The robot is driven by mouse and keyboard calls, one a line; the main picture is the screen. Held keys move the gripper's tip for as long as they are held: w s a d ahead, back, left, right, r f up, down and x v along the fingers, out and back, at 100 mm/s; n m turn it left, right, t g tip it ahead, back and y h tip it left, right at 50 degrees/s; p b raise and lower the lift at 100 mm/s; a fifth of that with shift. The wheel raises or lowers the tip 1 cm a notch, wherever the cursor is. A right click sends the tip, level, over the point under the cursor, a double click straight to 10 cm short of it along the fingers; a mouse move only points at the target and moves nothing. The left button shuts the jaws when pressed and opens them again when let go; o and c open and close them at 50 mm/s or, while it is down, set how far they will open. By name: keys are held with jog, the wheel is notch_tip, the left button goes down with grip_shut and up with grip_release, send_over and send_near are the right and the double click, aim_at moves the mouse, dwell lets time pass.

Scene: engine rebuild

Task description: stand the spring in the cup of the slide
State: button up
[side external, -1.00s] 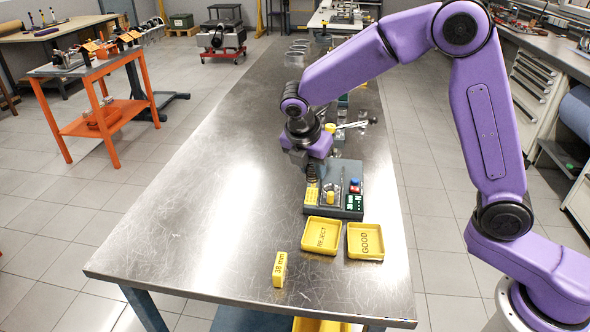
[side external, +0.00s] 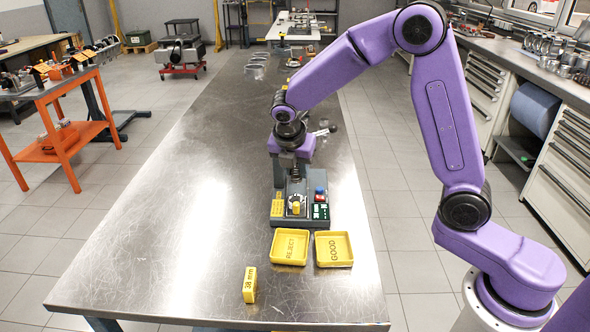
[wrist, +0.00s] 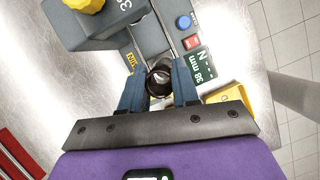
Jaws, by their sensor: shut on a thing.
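My gripper (wrist: 159,84) is shut on a dark coil spring (wrist: 158,80), seen nearly end-on between the two blue fingers in the wrist view. In the side view my gripper (side external: 294,174) points down over the back part of the grey spring tester (side external: 262,213). The tester also fills the upper middle of the wrist view (wrist: 120,38), with two metal rails running along it. The cup of the slide cannot be made out under the spring and fingers. I cannot tell whether the spring touches it.
The tester carries a green "38 mm" display (wrist: 203,66), a red button (wrist: 192,42), a blue button (wrist: 184,22) and a yellow knob (wrist: 84,3). Yellow REJECT (side external: 289,262) and GOOD (side external: 334,263) trays and a yellow "38 mm" block (side external: 249,285) stand in front. The table's left side is clear.

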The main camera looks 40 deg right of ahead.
aim_at(295, 182)
jog(key=shift+f, duration=3.05)
jog(key=o, duration=1.1)
jog(key=shift+r, duration=0.1)
jog(key=v, duration=1.7)
jog(key=shift+s+r, duration=0.1)
